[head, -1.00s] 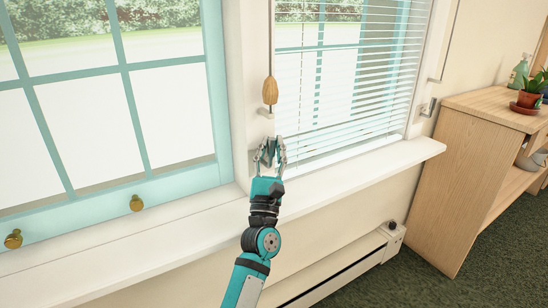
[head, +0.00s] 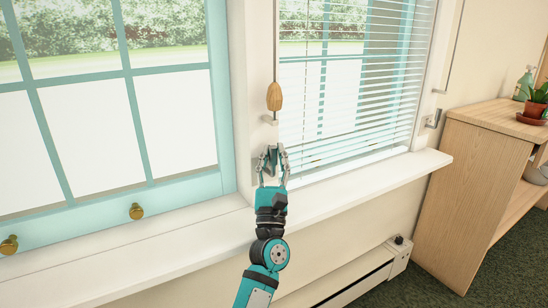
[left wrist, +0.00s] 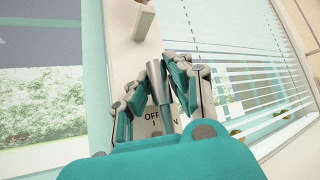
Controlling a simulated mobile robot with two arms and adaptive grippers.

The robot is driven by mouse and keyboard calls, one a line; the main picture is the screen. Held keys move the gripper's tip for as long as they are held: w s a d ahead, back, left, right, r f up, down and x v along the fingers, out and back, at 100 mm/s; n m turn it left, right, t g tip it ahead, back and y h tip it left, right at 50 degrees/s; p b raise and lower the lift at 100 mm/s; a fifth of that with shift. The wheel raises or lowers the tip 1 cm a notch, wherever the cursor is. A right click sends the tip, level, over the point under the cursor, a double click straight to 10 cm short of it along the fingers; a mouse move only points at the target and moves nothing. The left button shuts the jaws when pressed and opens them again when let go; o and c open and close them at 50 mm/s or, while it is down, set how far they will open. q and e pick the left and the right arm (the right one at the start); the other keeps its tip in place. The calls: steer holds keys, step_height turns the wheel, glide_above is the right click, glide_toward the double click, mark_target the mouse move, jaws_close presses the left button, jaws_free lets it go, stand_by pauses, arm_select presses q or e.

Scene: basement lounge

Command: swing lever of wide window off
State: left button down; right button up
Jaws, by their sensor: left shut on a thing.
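My left gripper (head: 272,155) is at the white post between the two windows, just above the sill. In the left wrist view its fingers (left wrist: 160,75) are shut on a grey metal lever (left wrist: 158,88). The lever stands in front of a plate (left wrist: 153,124) marked "OFF" on the left and a partly hidden label ending in "N" on the right. Fingers hide part of the lever and plate. A teal-framed window (head: 130,72) is on the left, and a window with white blinds (head: 350,80) is on the right. My right gripper is out of view.
A wooden cord pull (head: 274,97) hangs just above my left gripper. The white sill (head: 340,180) juts out below the windows. A wooden cabinet (head: 465,190) with a potted plant (head: 535,103) stands at the right. A baseboard heater (head: 370,270) runs low on the wall.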

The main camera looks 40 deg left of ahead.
arm_select(q)
steer(key=c, duration=1.2)
jaws_free()
steer(key=shift+s, duration=0.15)
steer(key=shift+f, duration=0.1)
steer(key=v, duration=1.2)
